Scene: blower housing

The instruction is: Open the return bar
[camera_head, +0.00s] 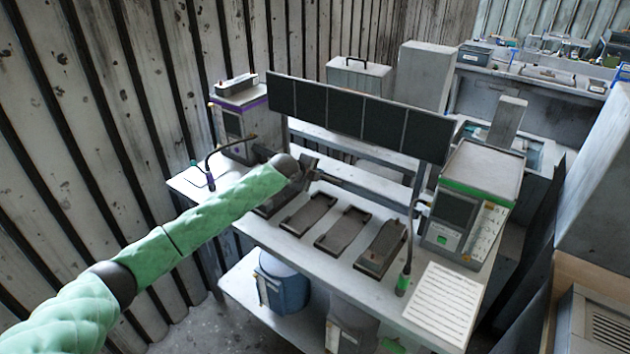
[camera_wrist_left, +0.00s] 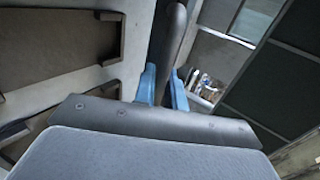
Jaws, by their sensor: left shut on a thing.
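The return bar (camera_wrist_left: 172,35) appears to be the dark grey rounded bar between my left gripper's fingers in the left wrist view. My left gripper (camera_wrist_left: 164,86) has blue fingertips, one on each side of the bar, and is shut on it. In the head view my green-sleeved left arm reaches over the workbench, and the left gripper (camera_head: 306,165) is near the back rail below the dark panels. The bar is hard to separate from the gripper there. My right gripper is not in view.
The workbench (camera_head: 295,242) carries several dark trays (camera_head: 343,229). A row of dark panels (camera_head: 360,112) stands above its back. A control box (camera_head: 451,222) with a green band stands at right, beside a printed sheet (camera_head: 442,302). A gooseneck stalk (camera_head: 407,262) rises from the front edge.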

